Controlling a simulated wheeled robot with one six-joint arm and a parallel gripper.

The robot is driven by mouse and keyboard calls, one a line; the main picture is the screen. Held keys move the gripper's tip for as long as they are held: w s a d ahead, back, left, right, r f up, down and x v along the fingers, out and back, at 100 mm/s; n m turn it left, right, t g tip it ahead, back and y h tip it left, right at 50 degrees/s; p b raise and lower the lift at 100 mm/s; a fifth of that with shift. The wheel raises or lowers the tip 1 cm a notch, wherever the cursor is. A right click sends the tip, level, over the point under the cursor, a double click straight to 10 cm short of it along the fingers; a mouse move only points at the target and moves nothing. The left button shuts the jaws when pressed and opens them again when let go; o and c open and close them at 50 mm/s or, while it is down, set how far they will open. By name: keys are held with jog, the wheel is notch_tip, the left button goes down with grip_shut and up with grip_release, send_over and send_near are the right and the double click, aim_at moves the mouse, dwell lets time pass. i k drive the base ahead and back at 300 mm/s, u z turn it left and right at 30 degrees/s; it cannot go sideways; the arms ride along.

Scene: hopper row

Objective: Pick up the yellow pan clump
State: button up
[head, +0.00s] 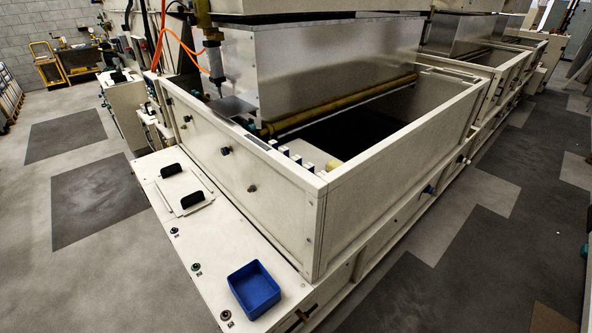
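I cannot make out a yellow pan clump for certain. A small pale yellow piece (331,164) shows inside the near hopper (400,127), beside a row of blue and white blocks (296,155) at the hopper's near wall. It is too small to tell what it is. The hopper's floor is very dark, and its far part is hidden by a metal cover. My gripper is not in view.
An open blue bin (254,289) stands on the cream ledge (172,238) in front of the hopper. A lid with two black handles (186,190) lies further left on the ledge. Grey floor is clear at left and right. A yellow cart (48,66) stands far left.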

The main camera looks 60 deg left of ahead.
aim_at(331, 165)
jog(key=u, duration=0.05)
jog(key=i, duration=2.3)
jog(key=u, duration=3.6)
jog(key=i, duration=1.05)
